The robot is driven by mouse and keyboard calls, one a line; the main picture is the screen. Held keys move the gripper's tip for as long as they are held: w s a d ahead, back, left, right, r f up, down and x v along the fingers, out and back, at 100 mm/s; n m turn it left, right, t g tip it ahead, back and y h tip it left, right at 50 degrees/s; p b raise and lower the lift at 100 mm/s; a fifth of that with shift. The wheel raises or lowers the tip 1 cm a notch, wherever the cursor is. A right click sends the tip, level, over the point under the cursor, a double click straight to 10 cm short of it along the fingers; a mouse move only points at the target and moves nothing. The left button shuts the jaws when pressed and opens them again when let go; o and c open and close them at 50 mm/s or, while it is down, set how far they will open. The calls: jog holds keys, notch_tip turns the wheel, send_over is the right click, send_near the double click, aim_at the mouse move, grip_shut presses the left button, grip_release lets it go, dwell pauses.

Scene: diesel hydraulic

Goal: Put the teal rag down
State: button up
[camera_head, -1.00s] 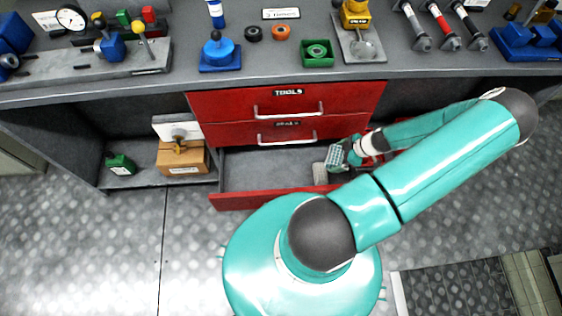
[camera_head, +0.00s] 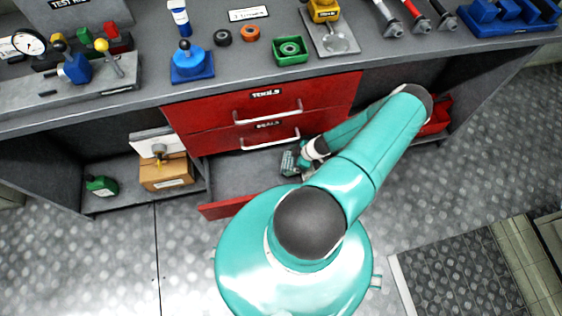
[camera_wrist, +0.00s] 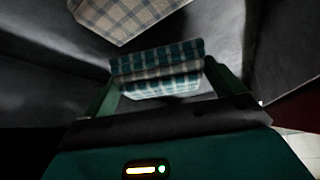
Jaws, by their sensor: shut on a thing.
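The teal rag (camera_wrist: 157,66) is a folded teal and cream checked cloth between the two fingers of my gripper (camera_wrist: 160,80) in the wrist view. My gripper is shut on it. In the head view my gripper (camera_head: 290,160) is low in the open bottom drawer (camera_head: 225,208), at its right part, and the rag is mostly hidden there by the arm. A beige and dark checked cloth (camera_wrist: 125,15) lies just beyond the rag in the wrist view. I cannot tell whether the teal rag touches the drawer floor.
Two closed red drawers, marked TOOLS (camera_head: 265,105) and SEALS (camera_head: 268,138), sit above the open one. The left part of the open drawer is bare. A cardboard box (camera_head: 166,172) and a green can (camera_head: 102,186) stand on the shelf at left.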

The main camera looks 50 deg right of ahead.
jog(key=w+a+f, duration=0.2)
jog(key=w, duration=0.1)
jog(key=shift+w+a+f, duration=0.1)
jog(key=shift+w+f, duration=0.1)
jog(key=shift+w+a+f, duration=0.1)
jog(key=shift+w+f, duration=0.15)
jog(key=shift+f, duration=0.05)
jog(key=shift+f, duration=0.1)
jog(key=o, duration=0.6)
jog(key=v, duration=0.5)
jog(key=shift+s+d+r, duration=0.2)
jog(key=shift+r, duration=0.1)
jog(key=s+d, duration=0.2)
jog(key=s, duration=0.1)
jog(key=s+d, duration=0.2)
jog(key=s, duration=0.1)
jog(key=s+d, duration=0.2)
jog(key=s, duration=0.1)
jog(key=shift+s+f, duration=0.2)
jog(key=shift+s, duration=0.15)
